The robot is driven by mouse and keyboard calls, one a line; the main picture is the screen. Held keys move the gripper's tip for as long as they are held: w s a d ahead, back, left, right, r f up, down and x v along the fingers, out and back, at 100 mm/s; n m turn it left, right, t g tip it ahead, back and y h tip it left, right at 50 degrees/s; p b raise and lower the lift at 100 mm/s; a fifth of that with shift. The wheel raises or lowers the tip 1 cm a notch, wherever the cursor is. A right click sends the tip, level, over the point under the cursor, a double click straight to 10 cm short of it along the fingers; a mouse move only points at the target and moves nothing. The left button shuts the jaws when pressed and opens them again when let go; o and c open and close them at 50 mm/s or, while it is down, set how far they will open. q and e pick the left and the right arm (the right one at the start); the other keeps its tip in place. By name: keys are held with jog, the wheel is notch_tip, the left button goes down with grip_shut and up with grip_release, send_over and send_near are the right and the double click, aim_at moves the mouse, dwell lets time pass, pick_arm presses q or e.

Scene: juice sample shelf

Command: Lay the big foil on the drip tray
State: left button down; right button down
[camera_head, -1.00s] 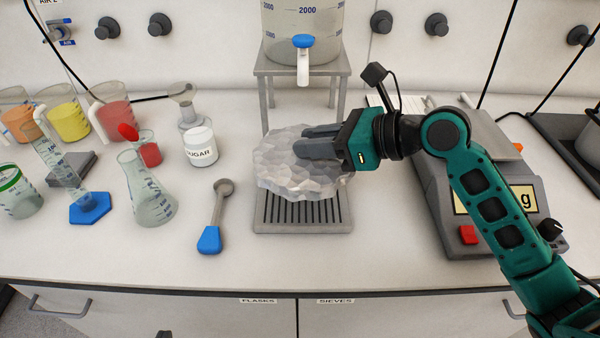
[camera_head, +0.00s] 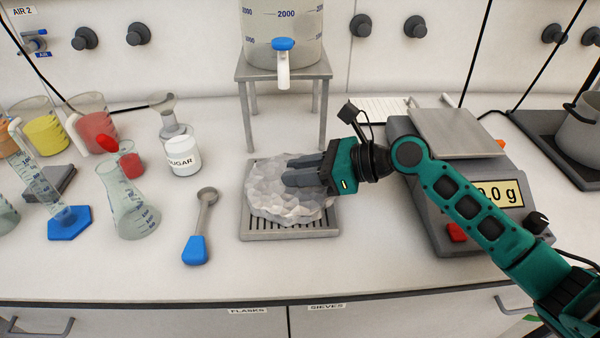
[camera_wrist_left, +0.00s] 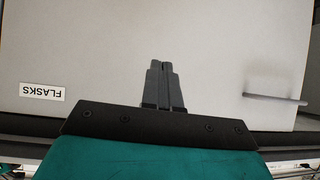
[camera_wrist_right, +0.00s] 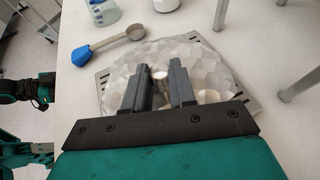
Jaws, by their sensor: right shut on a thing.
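The big foil (camera_head: 276,203) is a pale, crumpled, faceted sheet over the drip tray (camera_head: 290,235), a grey slotted tray below the dispenser stand. The foil covers most of the tray; the tray's front and right edges show. My right gripper (camera_head: 288,172) reaches in from the right with its fingers over the foil, and is shut on it. In the right wrist view the foil (camera_wrist_right: 205,65) spreads around the fingers (camera_wrist_right: 160,75). My left gripper (camera_wrist_left: 160,66) is outside the head view; its fingers are together in front of the cabinet door, with nothing visible between them.
A tank with a blue tap (camera_head: 284,44) stands on a metal stand (camera_head: 282,72) behind the tray. A sugar jar (camera_head: 183,156), a blue-handled spoon (camera_head: 197,245) and a flask (camera_head: 130,205) are left. The scale (camera_head: 440,225) is right. Bare counter lies in front.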

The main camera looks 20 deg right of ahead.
jog(key=shift+f, duration=0.1)
jog(key=c, duration=0.9)
grip_release()
jog(key=v, duration=1.2)
jog(key=shift+s, duration=0.1)
